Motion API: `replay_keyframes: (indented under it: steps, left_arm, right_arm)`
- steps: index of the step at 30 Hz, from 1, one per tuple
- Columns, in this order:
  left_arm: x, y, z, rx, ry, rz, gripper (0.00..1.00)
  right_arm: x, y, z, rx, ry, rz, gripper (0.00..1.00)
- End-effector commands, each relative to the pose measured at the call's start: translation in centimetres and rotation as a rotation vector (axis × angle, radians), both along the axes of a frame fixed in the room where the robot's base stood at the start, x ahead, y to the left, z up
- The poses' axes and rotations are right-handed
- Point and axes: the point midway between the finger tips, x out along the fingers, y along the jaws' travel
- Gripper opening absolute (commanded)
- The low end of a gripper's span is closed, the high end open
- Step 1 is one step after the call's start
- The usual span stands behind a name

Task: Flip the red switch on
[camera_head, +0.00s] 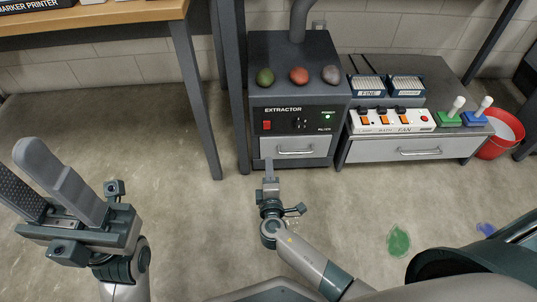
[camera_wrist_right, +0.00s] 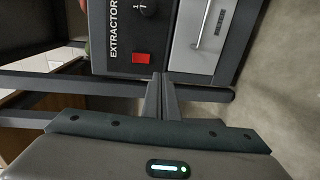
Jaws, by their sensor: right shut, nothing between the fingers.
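The red switch (camera_head: 266,126) is a small red rocker on the front panel of the dark extractor unit (camera_head: 335,122), left of a black knob. It also shows in the right wrist view (camera_wrist_right: 140,57), just beyond the fingertips. My right gripper (camera_head: 269,163) is shut and empty. It is in front of the unit, below the switch in the head view, and the wrist view shows its tips (camera_wrist_right: 160,76) close to the switch with contact not clear. My left gripper (camera_head: 22,170) is open and empty at the far left, away from the unit.
A green light (camera_head: 327,116) shows on the panel. A drawer handle (camera_head: 295,152) is below. A grey table leg (camera_head: 195,100) stands left. A white switch strip (camera_head: 392,121) and red bucket (camera_head: 490,148) are right.

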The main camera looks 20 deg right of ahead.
Motion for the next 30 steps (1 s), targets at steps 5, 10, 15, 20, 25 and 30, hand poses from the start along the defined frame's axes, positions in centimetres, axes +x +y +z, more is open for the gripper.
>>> replay_keyframes:
  steps: [5,10,15,20,25,30]
  left_arm:
    - [0.1,0.0,-0.2,0.004,0.014,0.003,0.46]
    - [0.1,0.0,-0.3,0.007,0.016,0.005,0.46]
    - [0.1,0.0,-0.3,0.009,0.014,0.005,0.46]
    - [0.1,0.0,-0.3,0.009,0.012,0.005,0.46]
    - [0.2,0.0,-0.2,0.011,0.01,0.006,0.46]
    - [0.2,0.0,-0.2,0.011,0.009,0.006,0.46]
  right_arm:
    - [-1.7,0.5,-0.2,0.001,0.0,0.0,0.0]
    - [-2.2,0.6,-0.2,0.001,0.0,0.0,0.0]
    - [-2.2,0.6,-0.3,0.001,-0.001,0.0,0.0]
    - [-2.2,0.6,-0.3,0.001,-0.001,0.0,0.0]
    - [-2.2,0.6,-0.2,0.001,-0.001,0.0,0.0]
    - [-1.8,1.4,0.3,0.043,-0.004,0.027,0.0]
